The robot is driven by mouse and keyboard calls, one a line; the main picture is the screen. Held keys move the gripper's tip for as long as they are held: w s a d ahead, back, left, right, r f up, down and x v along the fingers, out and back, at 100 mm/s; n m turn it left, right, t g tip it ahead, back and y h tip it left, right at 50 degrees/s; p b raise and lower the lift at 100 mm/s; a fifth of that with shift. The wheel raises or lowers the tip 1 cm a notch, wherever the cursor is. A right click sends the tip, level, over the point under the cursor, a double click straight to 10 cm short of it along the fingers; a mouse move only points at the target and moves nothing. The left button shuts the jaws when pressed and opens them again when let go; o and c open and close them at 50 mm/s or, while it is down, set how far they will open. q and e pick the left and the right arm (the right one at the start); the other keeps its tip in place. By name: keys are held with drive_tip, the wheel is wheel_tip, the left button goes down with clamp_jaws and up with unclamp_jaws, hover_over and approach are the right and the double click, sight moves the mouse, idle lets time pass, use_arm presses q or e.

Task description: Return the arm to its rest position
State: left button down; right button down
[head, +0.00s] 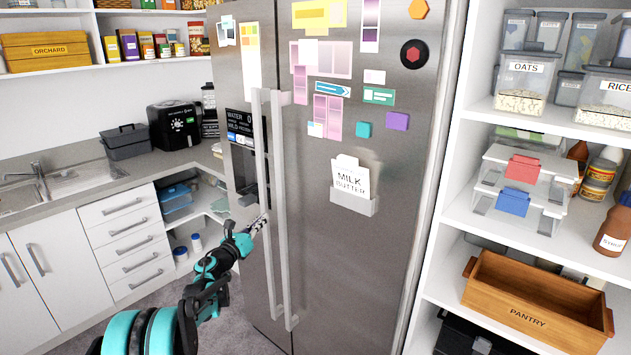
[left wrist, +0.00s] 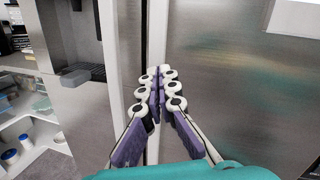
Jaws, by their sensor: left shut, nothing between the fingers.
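My left gripper (head: 261,221) is in front of the side-by-side fridge (head: 345,240), close to its long vertical handles (head: 279,180). It is shut and empty. Whether the fingertips touch a handle cannot be told. The teal and black left arm comes in from the lower left of the head view. Both fridge doors look shut. My right gripper is not in view.
A counter with white drawers (head: 122,240) and a sink (head: 60,185) stands at the left. Open shelves at the right hold a wooden pantry crate (head: 530,310) and clear containers. A water dispenser (head: 243,150) is set in the left door. Free floor (head: 165,285) shows left of the fridge.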

use_arm(q)
drive_tip(key=s+a+r+n+y, duration=0.3)
drive_tip(key=s+r+n+y, duration=0.9)
drive_tip(key=n, duration=0.7)
drive_tip(key=s+d+f+n+g+h, duration=0.1)
drive_tip(key=s+d+f+n+g, duration=0.2)
drive_tip(key=s, duration=1)
drive_tip(key=s+d+f+n+g+h, duration=0.2)
drive_tip(key=s+d+f+n+g, duration=0.1)
drive_tip(key=s+f+n, duration=0.6)
drive_tip(key=s+d+f+n+g+h, duration=0.2)
drive_tip(key=s+d+f+n+g, duration=0.2)
drive_tip(key=s, duration=1.3)
wheel_tip(320, 180, down, 5)
drive_tip(key=shift+r+n+g, duration=0.2)
drive_tip(key=shift+n+g, duration=0.1)
drive_tip(key=shift+n, duration=0.8)
drive_tip(key=shift+d, duration=0.1)
